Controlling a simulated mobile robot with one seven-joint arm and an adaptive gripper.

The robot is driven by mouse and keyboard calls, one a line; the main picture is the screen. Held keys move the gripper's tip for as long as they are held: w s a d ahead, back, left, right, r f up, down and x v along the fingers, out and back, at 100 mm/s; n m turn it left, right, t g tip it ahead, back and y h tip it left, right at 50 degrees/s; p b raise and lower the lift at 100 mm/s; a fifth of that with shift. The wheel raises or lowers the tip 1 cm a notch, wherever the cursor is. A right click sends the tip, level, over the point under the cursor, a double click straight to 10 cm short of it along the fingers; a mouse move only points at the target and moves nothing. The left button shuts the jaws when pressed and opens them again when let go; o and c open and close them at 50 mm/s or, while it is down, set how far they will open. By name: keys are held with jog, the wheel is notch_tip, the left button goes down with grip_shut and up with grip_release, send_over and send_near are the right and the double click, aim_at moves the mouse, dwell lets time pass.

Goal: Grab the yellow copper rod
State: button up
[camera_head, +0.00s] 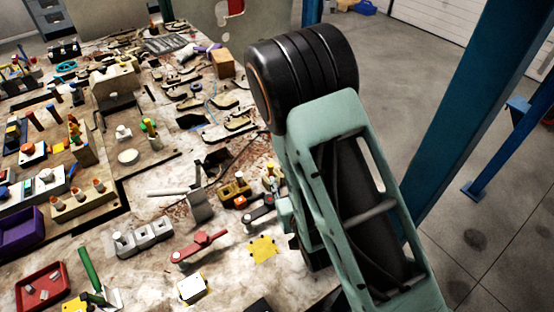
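I cannot pick out a yellow copper rod with certainty on the cluttered workbench (150,208). Small yellow or orange pieces show there: a yellow block with dark holes (235,192), a yellow-and-green upright piece (149,128) and a small yellowish knobbed piece (270,174) close to my arm. My own pale green arm with a black ribbed joint fills the right middle of the view, over the bench's right edge. My gripper's fingertips do not show, and the arm hides part of the bench behind it.
A red-handled tool (200,244), a grey block with knobs (142,238), a red tray (42,287), a purple bin (21,231) and a green-handled tool (88,268) crowd the near bench. A blue post (480,110) stands right of my arm. Grey floor (400,60) lies open beyond.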

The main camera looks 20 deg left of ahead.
aim_at(271, 169)
jog(key=shift+w+a+f+b, duration=0.2)
jog(key=shift+f+b, duration=0.25)
jog(key=shift+b, duration=0.75)
jog(key=b, duration=0.2)
jog(key=w+b, duration=0.1)
jog(key=b, duration=0.1)
jog(key=shift+a+f, duration=0.2)
jog(key=shift+a, duration=0.2)
jog(key=b, duration=0.4)
jog(key=shift+w+a+f, duration=0.1)
jog(key=shift+w+f, duration=0.1)
jog(key=shift+w, duration=0.05)
jog(key=shift+x, duration=1.4)
jog(key=shift+p+x, duration=0.8)
jog(key=shift+x, duration=1.75)
jog(key=shift+s+a, duration=0.15)
jog(key=shift+s, duration=0.05)
jog(key=shift+c, duration=0.4)
